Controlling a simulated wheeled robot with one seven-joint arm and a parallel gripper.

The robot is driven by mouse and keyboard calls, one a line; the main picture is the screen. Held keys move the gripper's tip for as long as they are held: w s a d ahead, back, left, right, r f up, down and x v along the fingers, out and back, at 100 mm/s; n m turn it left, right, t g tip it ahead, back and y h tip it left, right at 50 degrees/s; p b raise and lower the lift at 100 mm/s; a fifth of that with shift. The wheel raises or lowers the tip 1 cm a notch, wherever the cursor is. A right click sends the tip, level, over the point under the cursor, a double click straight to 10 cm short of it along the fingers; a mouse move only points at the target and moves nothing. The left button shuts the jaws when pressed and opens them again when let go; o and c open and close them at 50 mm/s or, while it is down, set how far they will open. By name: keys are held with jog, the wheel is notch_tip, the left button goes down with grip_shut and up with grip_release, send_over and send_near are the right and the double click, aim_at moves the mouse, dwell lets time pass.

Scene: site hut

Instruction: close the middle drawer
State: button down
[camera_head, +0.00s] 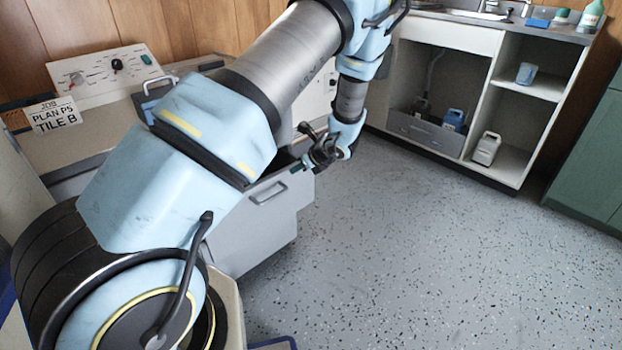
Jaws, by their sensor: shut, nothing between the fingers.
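A grey drawer (268,205) with a bar handle stands pulled out from the cabinet under the worktop on the left. I take it for the middle drawer, but my arm hides much of the cabinet. A dark gap shows behind the top of its front. My gripper (306,163) is shut and empty, close to the top right corner of the drawer front. I cannot tell whether it touches the drawer.
A control panel (110,68) and a sign (53,115) stand on the worktop (100,125). At the back right is an open sink cabinet (510,110) with bottles inside. A green cabinet (590,155) stands far right. The speckled floor (420,260) is clear.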

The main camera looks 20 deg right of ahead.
jog(key=w+a, duration=0.5)
jog(key=w, duration=0.4)
jog(key=shift+w+a, duration=0.25)
jog(key=shift+w, duration=0.1)
